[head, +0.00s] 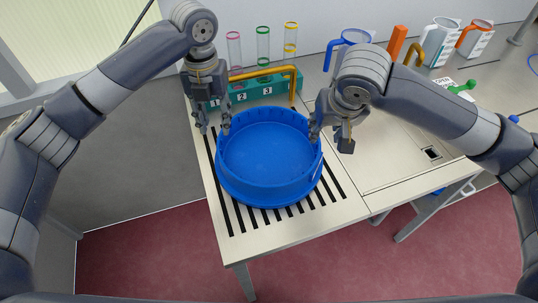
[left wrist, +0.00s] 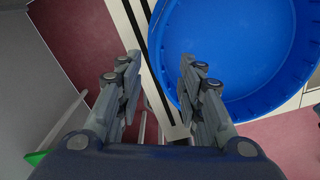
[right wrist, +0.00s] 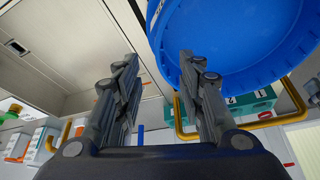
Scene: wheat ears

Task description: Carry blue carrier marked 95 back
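The blue carrier (head: 265,155) is a wide, round, empty-looking tub on the black-striped part of the table. White marking shows on its outer wall in the right wrist view (right wrist: 226,45), but I cannot read the number. My left gripper (head: 213,128) is open at the carrier's far left rim; in the left wrist view (left wrist: 156,62) one finger overlaps the tub and the other is outside it. My right gripper (head: 330,138) is open at the right rim, with one finger overlapping the tub in the right wrist view (right wrist: 157,60). I cannot tell whether either touches it.
A teal rack (head: 262,90) with numbered labels and coloured-ring tubes stands behind the carrier, with a yellow bent bar (head: 270,71) by it. A blue-handled jug (head: 347,40) and other jugs stand at the back right. The table's front edge is close to the carrier.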

